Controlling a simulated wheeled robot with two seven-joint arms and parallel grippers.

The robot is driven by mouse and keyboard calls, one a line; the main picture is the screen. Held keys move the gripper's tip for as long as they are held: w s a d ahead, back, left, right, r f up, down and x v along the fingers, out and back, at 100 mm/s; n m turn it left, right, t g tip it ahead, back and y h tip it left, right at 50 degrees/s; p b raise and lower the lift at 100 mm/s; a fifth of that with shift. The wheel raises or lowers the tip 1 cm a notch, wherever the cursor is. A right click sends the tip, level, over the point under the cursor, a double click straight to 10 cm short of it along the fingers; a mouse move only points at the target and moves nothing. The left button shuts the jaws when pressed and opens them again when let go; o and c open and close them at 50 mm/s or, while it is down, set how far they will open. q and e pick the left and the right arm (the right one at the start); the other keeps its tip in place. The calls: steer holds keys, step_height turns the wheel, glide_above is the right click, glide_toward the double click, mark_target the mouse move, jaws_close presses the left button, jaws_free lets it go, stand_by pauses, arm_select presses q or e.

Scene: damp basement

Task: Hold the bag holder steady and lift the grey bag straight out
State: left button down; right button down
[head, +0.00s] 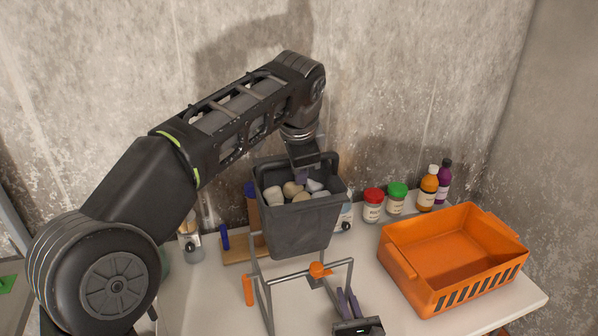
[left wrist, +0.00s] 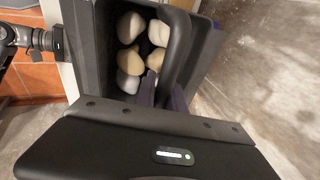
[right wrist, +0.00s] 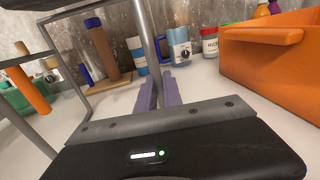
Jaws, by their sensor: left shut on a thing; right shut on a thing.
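A dark grey bag (head: 300,232) filled with several stones is held up by its handle, upright, over the metal bag holder (head: 265,300). Its underside looks clear of the holder's top bars. My left gripper (head: 303,176) is shut on the bag's handle; in the left wrist view its fingers (left wrist: 163,92) are at the handle (left wrist: 180,62) beside the stones. My right gripper (head: 348,303) is low at the holder's front right. In the right wrist view its purple fingers (right wrist: 159,92) are shut on a grey post of the holder (right wrist: 147,45). The holder has orange fittings.
An orange crate (head: 400,262) stands empty at the right of the white table (head: 205,308). Red-lidded (head: 372,206) and green-lidded (head: 396,198) jars, an orange bottle (head: 428,190) and a purple bottle (head: 443,184) line the back. A concrete wall rises close behind.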

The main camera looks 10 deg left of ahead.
stand_by(0.3)
arm_select(q)
steer(key=shift+r, duration=1.3)
arm_select(e)
steer(key=c, duration=1.4)
jaws_free()
steer(key=v, duration=1.2)
